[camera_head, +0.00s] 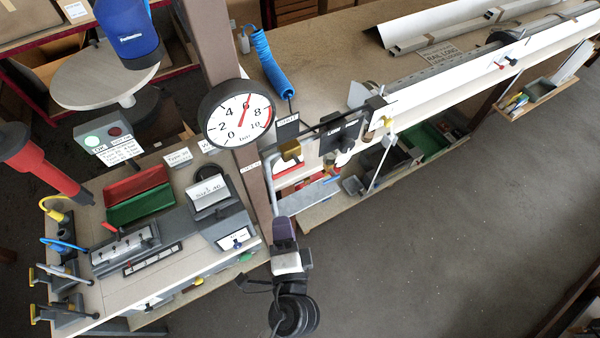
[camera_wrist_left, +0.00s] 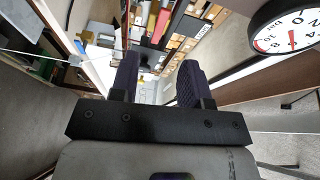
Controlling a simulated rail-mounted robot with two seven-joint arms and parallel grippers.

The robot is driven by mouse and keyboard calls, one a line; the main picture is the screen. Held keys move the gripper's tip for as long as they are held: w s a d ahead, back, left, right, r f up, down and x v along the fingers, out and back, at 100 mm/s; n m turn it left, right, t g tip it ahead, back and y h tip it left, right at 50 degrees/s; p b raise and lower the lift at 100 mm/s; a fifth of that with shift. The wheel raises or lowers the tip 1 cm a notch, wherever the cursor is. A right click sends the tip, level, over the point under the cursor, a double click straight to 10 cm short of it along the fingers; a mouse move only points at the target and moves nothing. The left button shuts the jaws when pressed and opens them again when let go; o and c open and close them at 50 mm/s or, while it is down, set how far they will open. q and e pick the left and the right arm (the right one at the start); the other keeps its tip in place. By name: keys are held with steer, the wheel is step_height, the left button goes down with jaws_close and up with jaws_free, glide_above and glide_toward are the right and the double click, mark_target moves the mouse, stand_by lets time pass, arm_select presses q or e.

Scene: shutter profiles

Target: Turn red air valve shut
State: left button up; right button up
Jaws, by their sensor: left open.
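My left gripper (camera_head: 284,228) is below the pressure gauge in the head view, beside the post and near the bottom of a grey pipe (camera_head: 274,185). Its purple fingers also show in the left wrist view (camera_wrist_left: 158,80), spread apart with nothing between them. The round gauge (camera_head: 237,113) is on the post, its needle pointing upward near 6; it also shows in the left wrist view (camera_wrist_left: 292,28). A brass fitting (camera_head: 290,149) sits near the pipe's top. A red patch shows just below it, but I cannot tell whether it is the valve handle. My right gripper is out of view.
The brown post (camera_head: 222,45) stands close to the gripper. A bench at left holds red and green trays (camera_head: 138,194) and a grey clamp device (camera_head: 125,245). A long bench with white profiles (camera_head: 440,80) runs to the right. The floor at right (camera_head: 440,230) is clear.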

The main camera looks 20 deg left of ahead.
mark_target(280, 176)
arm_select(q)
steer(key=shift+m+t, duration=0.3)
steer(key=shift+m, duration=0.4)
steer(key=p+x, duration=0.1)
steer(key=x, duration=0.3)
steer(key=p+x, duration=0.1)
steer(key=x, duration=0.3)
steer(key=p+x, duration=0.1)
steer(key=x, duration=0.4)
steer(key=shift+d+r+p, duration=0.15)
steer(key=shift+d+p, duration=0.15)
steer(key=shift+p, duration=0.05)
steer(key=shift+w+a, duration=0.2)
steer(key=shift+w, duration=0.35)
jaws_close()
